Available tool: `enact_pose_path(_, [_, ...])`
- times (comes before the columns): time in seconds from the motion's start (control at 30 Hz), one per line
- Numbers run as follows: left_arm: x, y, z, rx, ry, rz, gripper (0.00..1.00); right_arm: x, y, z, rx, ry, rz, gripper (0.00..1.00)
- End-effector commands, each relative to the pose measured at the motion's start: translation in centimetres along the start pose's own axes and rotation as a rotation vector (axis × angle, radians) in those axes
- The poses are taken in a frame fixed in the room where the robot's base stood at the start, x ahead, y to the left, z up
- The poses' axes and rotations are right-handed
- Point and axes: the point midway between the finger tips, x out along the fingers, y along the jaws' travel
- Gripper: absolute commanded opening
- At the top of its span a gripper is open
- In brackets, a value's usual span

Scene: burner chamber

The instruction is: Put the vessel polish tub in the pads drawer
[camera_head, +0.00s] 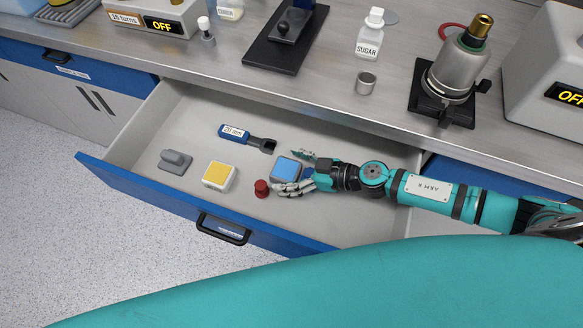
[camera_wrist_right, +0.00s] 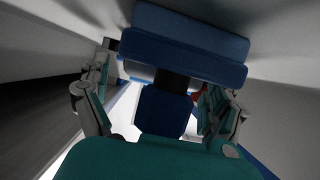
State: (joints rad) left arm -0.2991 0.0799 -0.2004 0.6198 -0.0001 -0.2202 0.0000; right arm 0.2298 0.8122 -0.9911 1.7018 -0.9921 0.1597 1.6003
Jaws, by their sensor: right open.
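A drawer (camera_head: 180,128) with a blue front stands open under the counter. In it lie a yellow-topped square piece (camera_head: 219,175) and a blue-topped square piece (camera_head: 286,169); no readable label tells which, if either, is the vessel polish tub. My right gripper (camera_head: 293,172) is open low in the drawer, its fingers on either side of the blue-topped piece. In the right wrist view a blue two-layered block (camera_wrist_right: 185,45) shows in front of the open fingers (camera_wrist_right: 155,103); I cannot tell whether they touch it. My left gripper is out of view.
The drawer also holds a grey handled piece (camera_head: 175,161), a blue-handled tool (camera_head: 246,138) and a red knob-like piece (camera_head: 262,188). On the counter stand a sugar bottle (camera_head: 370,36), a small metal cup (camera_head: 366,83) and a metal vessel (camera_head: 455,68). The drawer's left part has free floor.

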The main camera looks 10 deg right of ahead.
Motion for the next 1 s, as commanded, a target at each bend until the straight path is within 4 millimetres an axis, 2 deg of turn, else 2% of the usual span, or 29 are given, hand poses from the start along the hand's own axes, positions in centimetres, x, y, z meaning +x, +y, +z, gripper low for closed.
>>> enact_pose_path(0.17, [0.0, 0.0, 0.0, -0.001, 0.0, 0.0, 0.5, -0.8, 0.0, -0.2, 0.001, -0.001, 0.001, 0.94])
enact_pose_path(0.6, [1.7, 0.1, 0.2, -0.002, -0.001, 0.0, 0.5, -9.8, -0.1, 0.1, 0.002, -0.004, -0.001, 0.94])
enact_pose_path(0.8, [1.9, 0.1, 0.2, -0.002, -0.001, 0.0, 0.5, -11.6, 0.0, -0.1, 0.0, -0.002, 0.0, 0.94])
enact_pose_path(1.0, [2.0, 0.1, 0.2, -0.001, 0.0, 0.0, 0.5, -12.1, 0.0, -0.3, -0.002, 0.001, 0.0, 0.94])
